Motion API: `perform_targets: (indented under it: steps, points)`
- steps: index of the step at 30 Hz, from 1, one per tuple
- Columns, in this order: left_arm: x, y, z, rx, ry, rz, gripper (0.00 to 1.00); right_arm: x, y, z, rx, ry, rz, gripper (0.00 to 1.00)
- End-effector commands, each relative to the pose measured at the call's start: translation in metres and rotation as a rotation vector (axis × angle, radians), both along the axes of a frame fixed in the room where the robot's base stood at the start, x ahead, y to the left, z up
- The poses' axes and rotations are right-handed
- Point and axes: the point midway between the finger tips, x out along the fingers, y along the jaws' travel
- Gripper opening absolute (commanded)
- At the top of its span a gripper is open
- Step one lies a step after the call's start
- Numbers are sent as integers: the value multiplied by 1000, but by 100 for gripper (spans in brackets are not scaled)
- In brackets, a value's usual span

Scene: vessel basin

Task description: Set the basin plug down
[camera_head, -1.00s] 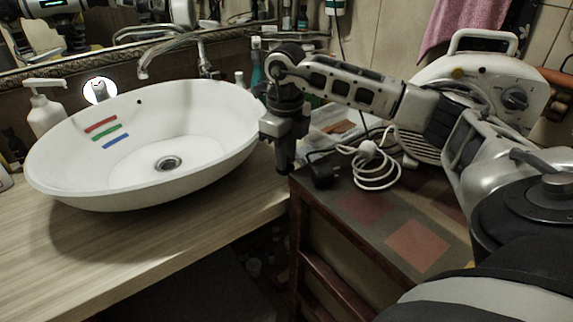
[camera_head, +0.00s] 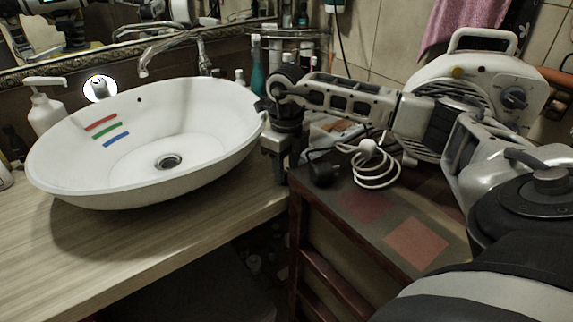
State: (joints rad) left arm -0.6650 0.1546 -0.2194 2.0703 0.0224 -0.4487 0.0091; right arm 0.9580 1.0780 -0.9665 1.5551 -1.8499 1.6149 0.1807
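The white oval basin (camera_head: 60,165) stands on the wooden counter. A round metal drain fitting (camera_head: 168,162) shows in its floor; I cannot tell whether a plug sits in it. My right gripper (camera_head: 279,178) points down just beyond the basin's right rim, near the counter's right end. Its fingers are small and dark here, so I cannot tell whether they are open or hold anything. I cannot make out a separate basin plug; it may be hidden at the gripper. My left gripper is not in view.
A dark cabinet (camera_head: 350,225) right of the counter bears a coiled white cable (camera_head: 374,165) and a white appliance (camera_head: 490,70). A faucet (camera_head: 165,50) and bottles stand behind the basin. The counter's front left (camera_head: 60,250) is clear.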

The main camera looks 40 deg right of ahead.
Motion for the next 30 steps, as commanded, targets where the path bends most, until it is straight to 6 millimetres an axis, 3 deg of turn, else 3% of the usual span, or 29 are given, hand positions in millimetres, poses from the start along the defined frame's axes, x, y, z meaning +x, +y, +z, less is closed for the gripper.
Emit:
perform_targets:
  steps: [5,8,21,30]
  points:
    - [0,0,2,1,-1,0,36,1,0,8,1,-3,0,41]
    - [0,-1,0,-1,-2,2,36,1,0,23,1,-6,0,41]
    - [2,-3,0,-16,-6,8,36,1,0,110,1,-4,0,41]
    - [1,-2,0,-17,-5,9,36,0,0,124,0,0,0,41]
